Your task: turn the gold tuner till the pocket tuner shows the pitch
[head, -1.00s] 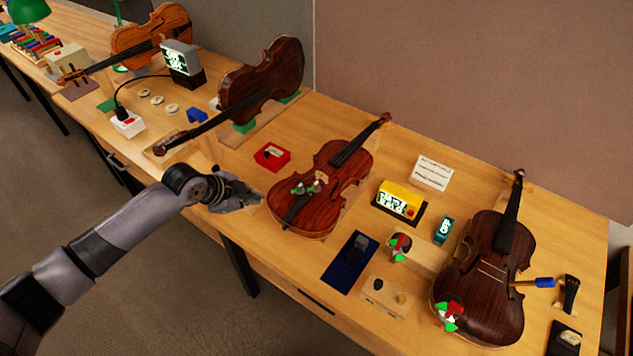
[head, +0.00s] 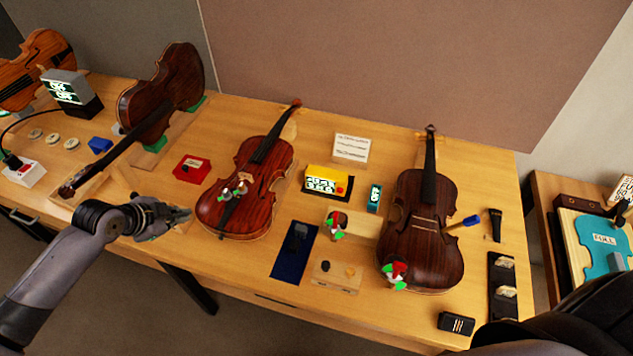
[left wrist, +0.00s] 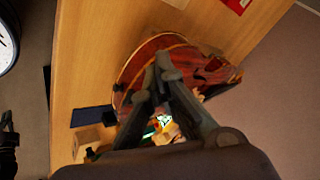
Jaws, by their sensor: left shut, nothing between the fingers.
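My left gripper (head: 186,214) is shut and empty, just left of the lower end of the middle violin (head: 246,188). In the left wrist view the closed fingertips (left wrist: 165,66) show in front of a red-brown violin body (left wrist: 150,52). Small green, white and red pieces (head: 235,190) sit near the middle violin's bridge and tailpiece; a gold tuner cannot be made out among them. A small teal device with a lit screen (head: 375,197) lies between the two violins and may be the pocket tuner. My right gripper is not seen.
A yellow device (head: 327,181), a blue mat (head: 294,252) and a wooden block (head: 337,276) lie right of the middle violin. A darker violin (head: 422,235) is further right.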

